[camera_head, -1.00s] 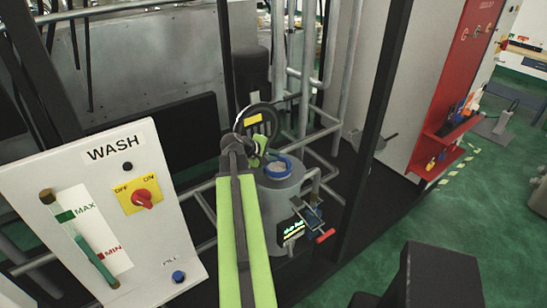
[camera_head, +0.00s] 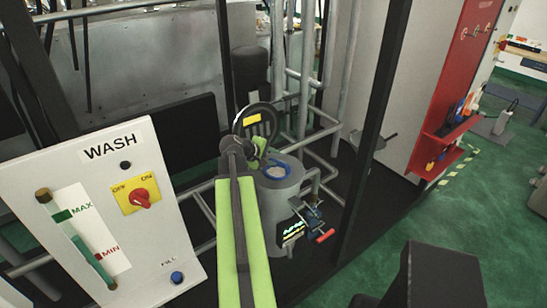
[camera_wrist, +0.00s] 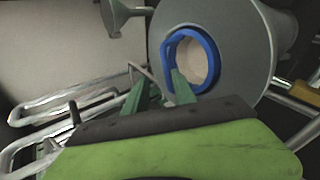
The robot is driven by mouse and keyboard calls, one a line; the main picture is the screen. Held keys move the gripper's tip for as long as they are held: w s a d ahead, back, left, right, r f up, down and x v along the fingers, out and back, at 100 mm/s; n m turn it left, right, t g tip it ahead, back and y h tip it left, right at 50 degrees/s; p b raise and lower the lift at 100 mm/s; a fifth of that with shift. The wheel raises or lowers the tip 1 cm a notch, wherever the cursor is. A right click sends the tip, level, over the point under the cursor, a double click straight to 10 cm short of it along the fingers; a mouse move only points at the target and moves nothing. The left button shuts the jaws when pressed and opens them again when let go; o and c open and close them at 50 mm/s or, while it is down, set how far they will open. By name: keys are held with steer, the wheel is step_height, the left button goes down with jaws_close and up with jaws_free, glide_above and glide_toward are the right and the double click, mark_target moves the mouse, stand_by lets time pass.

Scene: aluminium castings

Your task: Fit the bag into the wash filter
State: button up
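The wash filter is a grey cylinder (camera_head: 283,197) with an open mouth. Its round dark lid (camera_head: 257,118) with a yellow label stands raised behind the mouth. The bag's blue rim (camera_head: 277,171) sits in the mouth, and the rim (camera_wrist: 207,37) with its pale inside fills the mouth in the wrist view. A blue handle loop shows on the rim's left side. My gripper (camera_wrist: 158,78) has its two green fingers apart, the right one close to the handle; I cannot tell whether it touches. The bag's lower part is hidden inside the cylinder.
A white WASH panel (camera_head: 100,215) with a red switch stands at left. A clamp with a red handle (camera_head: 325,236) and a small display are on the filter's front. Grey pipes (camera_head: 330,150) run around it. A black post (camera_head: 376,130) stands right of the filter.

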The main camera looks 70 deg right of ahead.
steer(key=p+v, duration=0.8)
steer(key=v, duration=0.4)
steer(key=shift+r, duration=0.5)
